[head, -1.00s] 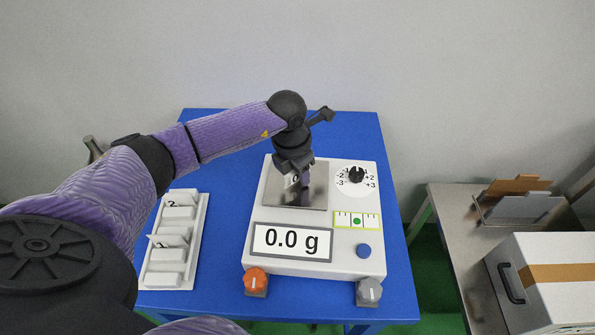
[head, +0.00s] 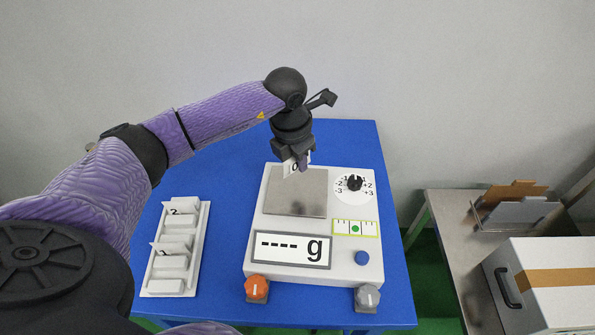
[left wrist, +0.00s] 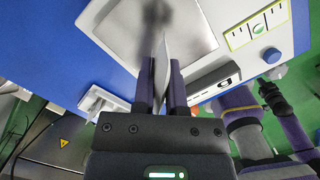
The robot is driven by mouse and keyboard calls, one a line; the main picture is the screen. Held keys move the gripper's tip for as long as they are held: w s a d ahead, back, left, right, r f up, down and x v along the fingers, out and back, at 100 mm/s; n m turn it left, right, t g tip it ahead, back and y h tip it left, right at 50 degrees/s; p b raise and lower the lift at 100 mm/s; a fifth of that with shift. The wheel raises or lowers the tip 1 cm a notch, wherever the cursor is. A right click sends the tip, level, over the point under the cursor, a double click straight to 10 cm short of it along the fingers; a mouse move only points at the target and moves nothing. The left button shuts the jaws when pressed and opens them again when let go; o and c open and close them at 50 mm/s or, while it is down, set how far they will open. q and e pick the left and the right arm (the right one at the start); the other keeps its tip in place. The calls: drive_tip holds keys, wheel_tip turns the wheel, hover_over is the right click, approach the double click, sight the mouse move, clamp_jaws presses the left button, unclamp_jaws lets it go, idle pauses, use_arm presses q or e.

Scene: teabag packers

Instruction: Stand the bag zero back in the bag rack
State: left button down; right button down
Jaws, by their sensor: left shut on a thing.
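My left gripper (head: 297,165) is shut on bag zero (head: 291,166), a small white bag with a 0 on it. It holds the bag above the back of the scale's metal plate (head: 296,205), apart from it. In the left wrist view the bag (left wrist: 163,62) shows edge-on between the two dark fingers. The bag rack (head: 203,240) is a white tray on the left of the blue table. Bag two (head: 176,209) stands toward its back and another numbered bag (head: 160,248) stands tilted further forward. My right gripper is not in view.
Blue table (head: 228,220) is clear between rack and scale. A side table at right holds card holders and a white box (head: 545,280).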

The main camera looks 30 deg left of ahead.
use_arm(q)
wheel_tip(320, 180, up, 4)
drive_tip(key=shift+f, duration=0.1)
drive_tip(key=shift+d+m, duration=0.15)
drive_tip(key=shift+m, duration=0.15)
drive_tip(key=s+d+r+m+g, duration=0.1)
drive_tip(key=s+d+m, duration=0.3)
drive_tip(key=m, duration=1.2)
drive_tip(key=s+d+r+m+g, duration=0.2)
drive_tip(key=d+m, duration=0.4)
drive_tip(key=m, duration=1)
drive_tip(key=shift+s+d+r+g+y, duration=0.2)
drive_tip(key=shift+s+r+g+y, duration=0.1)
drive_tip(key=shift+s+r, duration=0.6)
drive_tip(key=shift+s+f, duration=0.1)
drive_tip(key=shift+f, duration=0.05)
